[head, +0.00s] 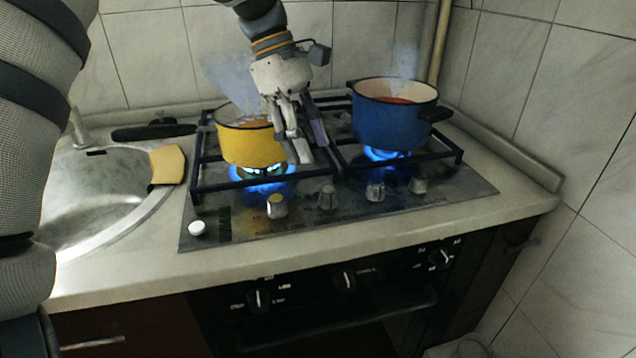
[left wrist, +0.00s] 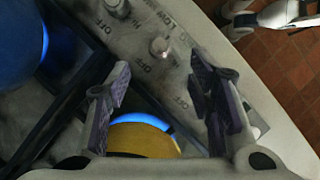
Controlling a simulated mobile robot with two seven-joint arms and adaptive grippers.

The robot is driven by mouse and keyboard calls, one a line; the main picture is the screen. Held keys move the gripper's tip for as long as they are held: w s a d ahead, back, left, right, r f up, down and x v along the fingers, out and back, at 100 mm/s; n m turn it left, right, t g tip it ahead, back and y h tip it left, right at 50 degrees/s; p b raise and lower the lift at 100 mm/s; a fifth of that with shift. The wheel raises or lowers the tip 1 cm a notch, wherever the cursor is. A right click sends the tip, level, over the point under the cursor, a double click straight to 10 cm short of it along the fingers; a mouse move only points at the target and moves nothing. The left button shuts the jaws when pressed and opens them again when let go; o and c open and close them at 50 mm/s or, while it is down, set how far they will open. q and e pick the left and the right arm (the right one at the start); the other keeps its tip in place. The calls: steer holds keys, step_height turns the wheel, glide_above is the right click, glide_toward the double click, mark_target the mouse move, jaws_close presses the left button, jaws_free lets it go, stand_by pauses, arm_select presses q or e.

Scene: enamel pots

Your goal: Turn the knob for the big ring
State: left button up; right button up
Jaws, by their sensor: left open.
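The black gas hob (head: 345,206) has several small knobs along its front, including one on the left (head: 277,206), two in the middle (head: 327,196) (head: 375,190) and one on the right (head: 419,184). Which one serves the big ring I cannot read. My left gripper (head: 308,150) is open, pointing down over the hob just right of the yellow pot (head: 250,143), apart from the knobs. In the left wrist view my open fingers (left wrist: 163,95) have nothing between them; a knob (left wrist: 159,47) stands beyond them near OFF and HI markings.
Blue flames burn under the yellow pot and the blue pot (head: 393,117); both steam. Black pot grates (head: 340,160) lie close to my fingers. A sink (head: 95,195) with a sponge (head: 167,164) is at left. Oven knobs (head: 345,280) are on the front below.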

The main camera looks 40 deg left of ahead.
mark_target(326, 188)
arm_select(q)
steer(key=x, duration=0.9)
steer(key=shift+a, duration=0.1)
steer(key=c, duration=1.1)
